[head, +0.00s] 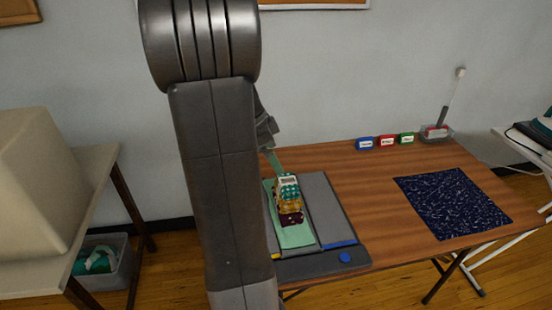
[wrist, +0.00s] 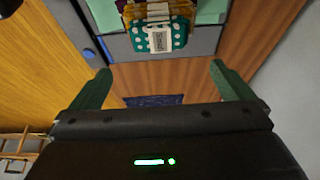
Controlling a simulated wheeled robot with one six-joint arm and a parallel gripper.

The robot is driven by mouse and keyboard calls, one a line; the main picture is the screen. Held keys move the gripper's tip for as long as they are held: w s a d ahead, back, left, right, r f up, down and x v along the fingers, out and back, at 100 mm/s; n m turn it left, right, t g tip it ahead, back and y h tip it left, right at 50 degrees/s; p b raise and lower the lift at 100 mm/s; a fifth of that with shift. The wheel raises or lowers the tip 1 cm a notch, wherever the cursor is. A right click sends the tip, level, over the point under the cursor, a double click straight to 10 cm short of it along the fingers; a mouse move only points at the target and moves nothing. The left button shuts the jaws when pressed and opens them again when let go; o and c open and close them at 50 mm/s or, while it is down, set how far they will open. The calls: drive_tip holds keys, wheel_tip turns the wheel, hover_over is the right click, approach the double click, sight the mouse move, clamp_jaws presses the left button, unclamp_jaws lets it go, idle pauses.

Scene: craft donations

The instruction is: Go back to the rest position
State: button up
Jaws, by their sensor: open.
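My gripper (wrist: 160,88) is open and empty in the wrist view, its two green fingers spread wide apart. In the head view my arm fills the centre left and hides most of the gripper; one green finger shows just behind a stack of small patterned bundles (head: 288,198). The stack also shows at the top of the wrist view (wrist: 160,28), clear of the fingers; its front piece is teal with white dots and a pale label. The stack sits on a green strip on a grey board (head: 322,208) on the table.
The wooden table (head: 368,200) has bare room right of the board. A dark blue patterned mat (head: 452,202) lies at its right. Blue (head: 364,143), red (head: 387,141) and green (head: 407,138) labelled blocks stand at the back, beside a small clear tray (head: 436,133). A beige box (head: 40,185) stands at left.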

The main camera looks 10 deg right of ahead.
sight(288, 181)
drive_tip(key=x, duration=1.2)
drive_tip(key=shift+f, duration=0.35)
drive_tip(key=shift+r, duration=1.35)
